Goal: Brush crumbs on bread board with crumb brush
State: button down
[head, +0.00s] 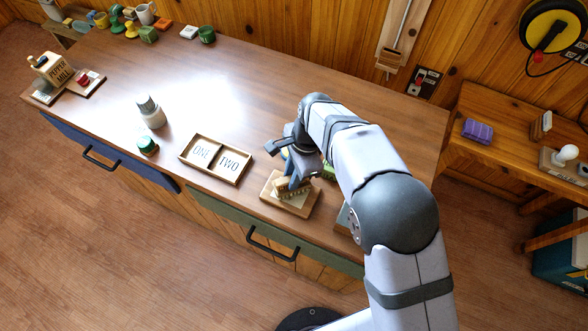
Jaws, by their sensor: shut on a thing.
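The bread board (270,191) is a small light wooden board on the counter, right of the tray marked ONE and TWO. My gripper (293,172) points down over the board and is shut on the brush. I cannot tell whether the bristles touch the board. No crumbs can be made out; the brush and gripper cover part of the board.
The two-part ONE/TWO tray (217,160) stands left of the board. A grey-white bottle (151,112) and a small green jar (148,146) stand farther left. A green thing (328,170) is partly hidden behind my arm. The counter's middle back is clear.

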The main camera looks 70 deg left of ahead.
jog(key=shift+s+d, duration=2.2)
jog(key=shift+d, duration=0.1)
jog(key=shift+w+a+f+b, duration=0.1)
jog(key=shift+w+a+b, duration=0.55)
jog(key=shift+w+a, duration=1.85)
jog(key=shift+w, duration=0.25)
jog(key=shift+s+d+p, duration=0.3)
jog(key=shift+s+d, duration=2.2)
jog(key=shift+s, duration=0.05)
jog(key=shift+r+p, duration=0.2)
jog(key=shift+p, duration=0.15)
jog(key=shift+w+a+f, duration=0.15)
jog(key=shift+w+a, duration=2.35)
jog(key=p+v, duration=0.1)
jog(key=v, duration=0.2)
jog(key=s+p+v, duration=0.1)
jog(key=p+v, duration=0.1)
jog(key=v, duration=0.1)
jog(key=shift+s, duration=0.1)
jog(key=shift+s+v, duration=0.25)
jog(key=shift+v, duration=0.85)
